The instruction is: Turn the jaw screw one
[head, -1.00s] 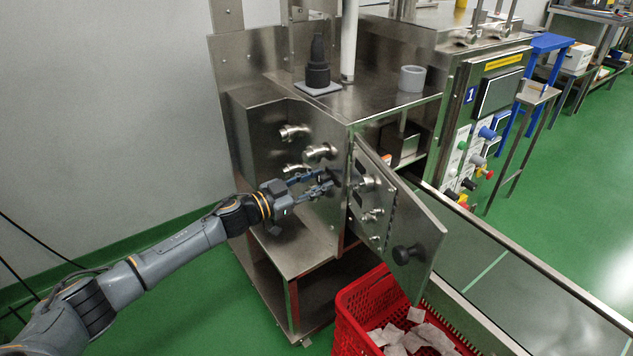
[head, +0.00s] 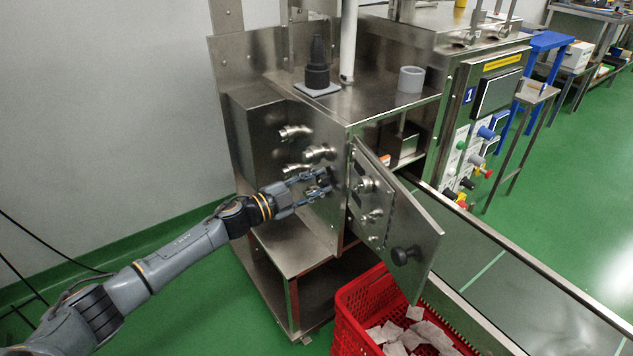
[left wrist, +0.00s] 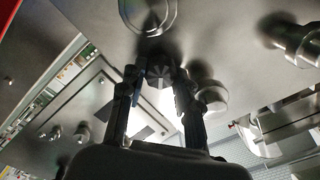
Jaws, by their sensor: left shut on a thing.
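The jaw screw, a small dark ribbed knob (left wrist: 159,76), stands on the steel machine face in the left wrist view. My left gripper (left wrist: 157,84) has its fingers on either side of the knob and is shut on it. In the head view my left gripper (head: 322,181) is at the machine's front face, below the round steel fittings (head: 319,152) and left of the open door. There the fingers largely hide the knob. My right gripper is not in view.
The open steel door (head: 411,222) with a black knob stands close to the right of my left gripper. A red crate (head: 345,320) with white teabags is below it. A steel shelf (head: 296,252) lies under the gripper. A conveyor (head: 520,290) runs along the right.

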